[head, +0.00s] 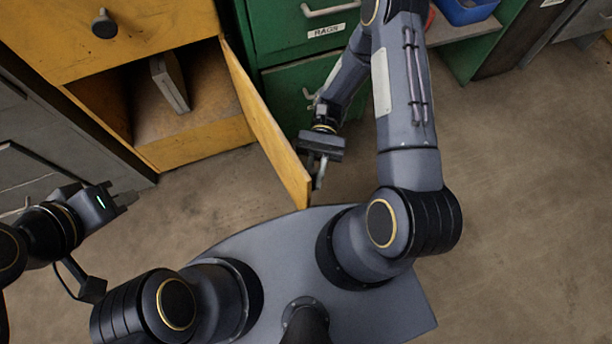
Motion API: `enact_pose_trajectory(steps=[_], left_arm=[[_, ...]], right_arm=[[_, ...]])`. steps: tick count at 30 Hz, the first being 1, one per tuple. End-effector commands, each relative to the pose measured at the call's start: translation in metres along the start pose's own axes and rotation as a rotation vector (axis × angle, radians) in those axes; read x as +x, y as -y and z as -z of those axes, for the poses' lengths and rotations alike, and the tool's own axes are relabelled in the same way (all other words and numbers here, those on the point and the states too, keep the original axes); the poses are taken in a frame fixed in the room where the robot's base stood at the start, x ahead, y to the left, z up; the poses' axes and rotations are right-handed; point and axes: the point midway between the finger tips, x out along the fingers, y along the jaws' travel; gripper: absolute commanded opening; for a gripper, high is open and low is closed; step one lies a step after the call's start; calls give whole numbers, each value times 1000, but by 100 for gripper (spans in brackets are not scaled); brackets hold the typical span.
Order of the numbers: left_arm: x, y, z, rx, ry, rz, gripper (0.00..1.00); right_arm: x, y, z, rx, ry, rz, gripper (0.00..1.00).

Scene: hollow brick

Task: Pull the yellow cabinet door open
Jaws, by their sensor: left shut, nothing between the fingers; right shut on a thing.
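The yellow cabinet (62,42) stands at the upper left. Its yellow door (262,122) is swung wide open, with its edge toward me and its hinge side by the green cabinet. The inside of the cabinet shows, with a grey box-like object (170,84) standing tilted on its floor. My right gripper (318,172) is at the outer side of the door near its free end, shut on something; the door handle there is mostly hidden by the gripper. My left gripper (127,200) is shut and empty, to the left of the door, in front of the cabinet.
A green cabinet (284,92) with drawers and a "RAGS" label stands right behind the door and my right arm. Grey cabinets (40,180) stand at the left. A blue bin (466,10) sits on a shelf at the upper right. The floor at the right (520,180) is clear.

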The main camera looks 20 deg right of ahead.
Motion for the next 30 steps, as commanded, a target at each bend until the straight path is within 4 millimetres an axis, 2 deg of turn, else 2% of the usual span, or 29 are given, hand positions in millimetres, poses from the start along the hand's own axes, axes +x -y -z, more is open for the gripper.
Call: enact_pose_trajectory(steps=[10,11,12,20,23,30], left_arm=[[0,0,0,0,0,0,0],[0,0,0,0,0,0,0],[0,0,0,0,0,0,0],[0,0,0,0,0,0,0],[-2,-1,1,0,0,0,0],[-7,-3,3,0,0,0,0]], right_arm=[[-1,0,1,0,-2,1,0],[-1,0,1,0,-2,1,15],[-1,0,1,0,-1,1,18],[-1,0,0,-1,-1,1,18],[-9,0,0,-1,-2,3,18],[-49,0,0,-2,-3,3,18]])
